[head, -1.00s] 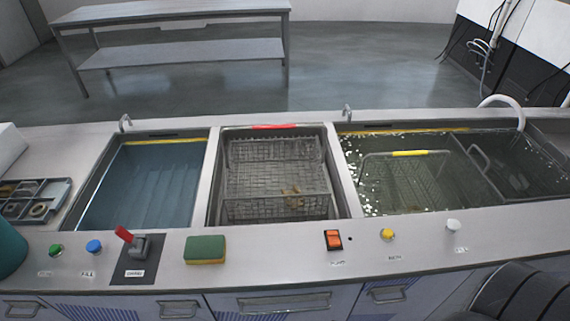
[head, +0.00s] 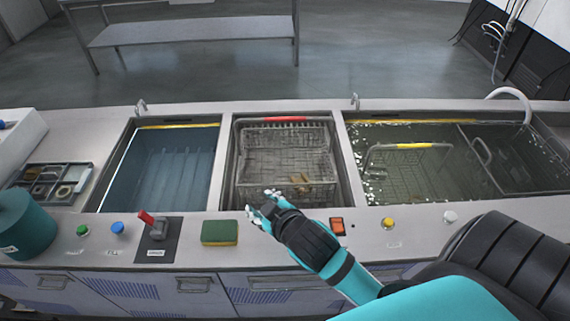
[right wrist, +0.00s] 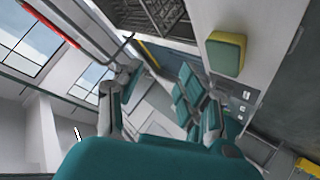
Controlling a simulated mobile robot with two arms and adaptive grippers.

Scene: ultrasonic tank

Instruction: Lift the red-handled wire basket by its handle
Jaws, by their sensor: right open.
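The wire basket (head: 262,150) sits in the middle tank, with its red handle (head: 285,119) along the far rim. A few small brownish parts (head: 300,184) lie in its near right part. My right gripper (head: 264,204) is open and empty over the near rim of that tank, short of the basket's handle and not touching it. Its spread fingers also show in the right wrist view (right wrist: 162,88), with nothing between them. A dark grid shows at the top of that view; I cannot tell how much of it is the basket. My left gripper is out of view.
A blue-water tank (head: 165,165) is on the left. A yellow-handled basket (head: 405,147) stands in the right tank. A green-yellow sponge (head: 220,232), a red lever (head: 150,222) and an orange switch (head: 337,226) line the front counter near my right arm.

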